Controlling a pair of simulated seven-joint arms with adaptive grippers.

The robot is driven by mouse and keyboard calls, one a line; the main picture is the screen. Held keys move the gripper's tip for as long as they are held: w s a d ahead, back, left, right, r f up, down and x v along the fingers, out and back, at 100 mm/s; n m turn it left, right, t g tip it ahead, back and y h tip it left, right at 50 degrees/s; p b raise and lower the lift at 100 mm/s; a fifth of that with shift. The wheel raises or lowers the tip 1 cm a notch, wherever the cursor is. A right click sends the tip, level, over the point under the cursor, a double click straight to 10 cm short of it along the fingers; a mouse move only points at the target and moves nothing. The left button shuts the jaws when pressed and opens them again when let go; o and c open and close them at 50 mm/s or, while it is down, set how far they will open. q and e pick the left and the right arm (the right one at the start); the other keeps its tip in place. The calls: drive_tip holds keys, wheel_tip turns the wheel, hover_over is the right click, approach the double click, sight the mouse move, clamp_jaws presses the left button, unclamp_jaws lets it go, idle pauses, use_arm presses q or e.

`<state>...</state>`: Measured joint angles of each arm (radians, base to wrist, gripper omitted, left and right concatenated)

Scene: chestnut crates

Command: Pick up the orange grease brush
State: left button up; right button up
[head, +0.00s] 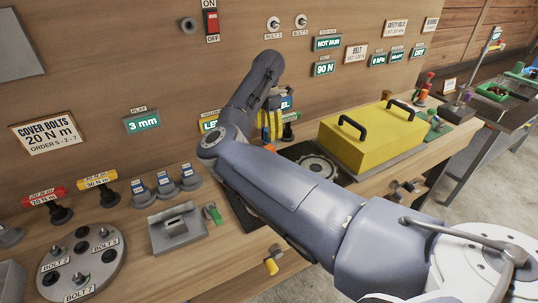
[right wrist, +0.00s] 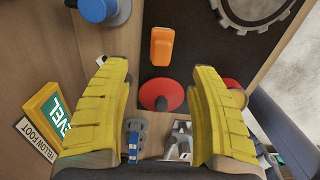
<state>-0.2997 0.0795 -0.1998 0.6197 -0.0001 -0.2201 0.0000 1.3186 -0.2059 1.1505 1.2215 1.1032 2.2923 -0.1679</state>
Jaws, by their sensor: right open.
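The orange grease brush (right wrist: 161,46) shows in the right wrist view as a short orange block-shaped handle over a dark surface. It lies ahead of the gap between my right fingers, and neither finger touches it. My right gripper (right wrist: 163,85) is open and empty, its yellow ribbed fingers wide apart. In the head view my right gripper (head: 275,121) is at the back of the bench by the panel, partly hidden by my arm. My left gripper is not in view.
Two red discs (right wrist: 162,96) (right wrist: 231,84) lie between and beside my fingers. A blue round piece (right wrist: 97,9) and a toothed ring (right wrist: 258,10) are ahead. A yellow cover (head: 370,135) with black handles stands right of my gripper; a LEVEL sign (right wrist: 53,112) is at left.

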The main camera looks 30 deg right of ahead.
sight(269, 146)
drive_tip(key=shift+s+f, duration=0.15)
drive_tip(key=shift+f, duration=5.75)
drive_tip(key=c, duration=1.3)
drive_tip(key=shift+c, duration=0.2)
wheel_tip(269, 146, up, 20)
